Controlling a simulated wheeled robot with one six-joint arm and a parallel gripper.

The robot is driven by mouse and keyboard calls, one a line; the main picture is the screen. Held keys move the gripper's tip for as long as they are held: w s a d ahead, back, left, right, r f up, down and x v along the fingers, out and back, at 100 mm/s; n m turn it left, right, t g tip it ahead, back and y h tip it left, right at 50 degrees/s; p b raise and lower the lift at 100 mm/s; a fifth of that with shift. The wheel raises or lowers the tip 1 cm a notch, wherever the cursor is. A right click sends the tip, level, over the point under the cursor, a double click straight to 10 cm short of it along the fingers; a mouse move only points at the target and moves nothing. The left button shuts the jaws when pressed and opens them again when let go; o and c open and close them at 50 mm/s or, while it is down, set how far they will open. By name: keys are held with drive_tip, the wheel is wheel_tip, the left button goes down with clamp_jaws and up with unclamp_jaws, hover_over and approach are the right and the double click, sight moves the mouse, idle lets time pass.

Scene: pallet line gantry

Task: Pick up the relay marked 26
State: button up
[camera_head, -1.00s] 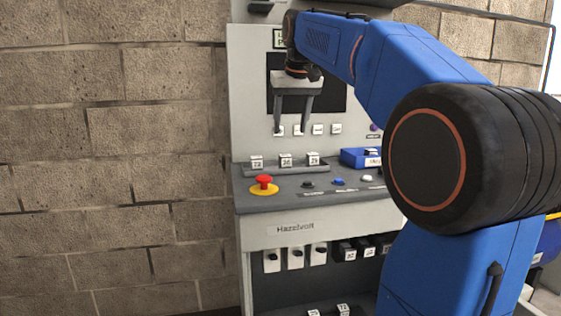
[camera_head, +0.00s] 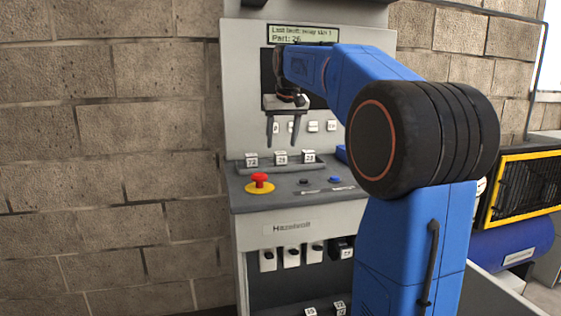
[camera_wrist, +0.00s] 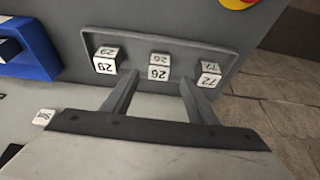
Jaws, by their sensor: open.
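The relay marked 26 (camera_wrist: 158,66) is a small white-topped block standing in the middle of a shallow grey tray (camera_wrist: 185,45). In the head view the same relay (camera_head: 281,158) is the middle one of three. The relay marked 29 (camera_wrist: 106,60) and the relay marked 72 (camera_wrist: 209,73) stand on either side of it, with gaps between. My gripper (camera_head: 281,142) is open and empty, above the tray. In the wrist view its two fingers (camera_wrist: 157,80) spread either side of the middle relay's line, apart from it.
A red emergency button (camera_head: 260,181) on a yellow base sits on the panel in front of the tray. A blue bin (camera_wrist: 28,57) stands beside the tray. The display (camera_head: 303,33) reads "Part: 26". More relays hang below the panel. A brick wall (camera_head: 110,150) is at left.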

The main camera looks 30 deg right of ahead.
sight(281, 152)
drive_tip(key=shift+x, duration=3.25)
drive_tip(key=shift+w+d, duration=0.15)
drive_tip(key=c, duration=1.1)
